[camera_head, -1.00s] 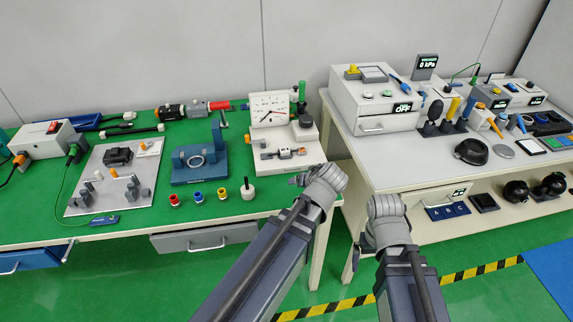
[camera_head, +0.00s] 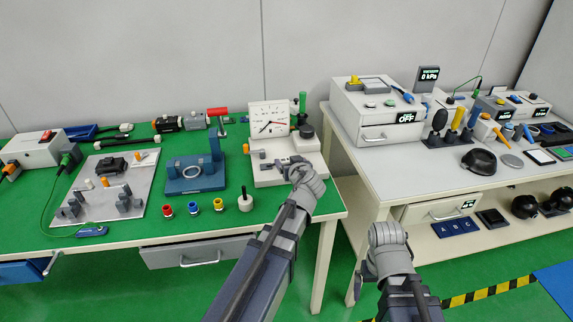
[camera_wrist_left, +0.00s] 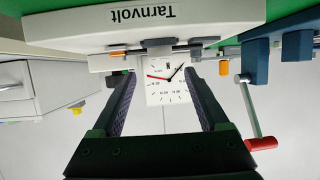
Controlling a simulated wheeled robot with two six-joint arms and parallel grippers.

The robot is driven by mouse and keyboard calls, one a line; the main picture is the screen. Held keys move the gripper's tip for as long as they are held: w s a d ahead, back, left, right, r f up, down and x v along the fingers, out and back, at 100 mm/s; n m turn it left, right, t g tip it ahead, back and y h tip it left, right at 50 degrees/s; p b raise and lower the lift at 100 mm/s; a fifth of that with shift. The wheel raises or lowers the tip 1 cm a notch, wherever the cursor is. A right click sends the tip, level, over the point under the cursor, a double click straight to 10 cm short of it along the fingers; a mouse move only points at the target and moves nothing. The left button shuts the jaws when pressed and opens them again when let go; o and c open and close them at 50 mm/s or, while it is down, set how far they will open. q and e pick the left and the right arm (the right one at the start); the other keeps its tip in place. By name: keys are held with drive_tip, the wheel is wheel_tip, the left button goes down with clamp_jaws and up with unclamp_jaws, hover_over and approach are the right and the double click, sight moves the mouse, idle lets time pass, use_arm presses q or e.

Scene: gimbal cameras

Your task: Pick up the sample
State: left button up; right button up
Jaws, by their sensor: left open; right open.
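A white dial instrument (camera_head: 269,119) stands at the right end of the green table. On its white base (camera_head: 276,178) sit small grey clamp blocks with an orange-marked piece (camera_head: 263,155) that may be the sample; my left gripper partly covers it. In the left wrist view the dial (camera_wrist_left: 166,84) appears upside down, with a grey block (camera_wrist_left: 160,47) and an orange bit (camera_wrist_left: 118,54) on the base edge. My left gripper (camera_head: 285,163) is open at the base's front; its fingers (camera_wrist_left: 158,88) frame the dial, with nothing between them. My right gripper (camera_head: 365,275) hangs before the right table.
A blue fixture (camera_head: 190,183) with a ring stands left of the instrument. Red, yellow and blue small parts (camera_head: 193,208) and a white knobbed piece (camera_head: 245,202) lie along the front. A red-handled lever (camera_wrist_left: 260,143) is close in the left wrist view. The right table (camera_head: 440,165) is crowded.

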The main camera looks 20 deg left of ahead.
sight(285, 159)
use_arm(q)
drive_tip(key=b+x, duration=0.1)
drive_tip(key=x, duration=0.1)
drive_tip(key=f+b+x, duration=0.1)
drive_tip(key=x, duration=0.2)
drive_tip(key=shift+s, duration=0.1)
drive_tip(key=shift+r, duration=0.15)
drive_tip(key=shift+c, duration=0.4)
clamp_jaws()
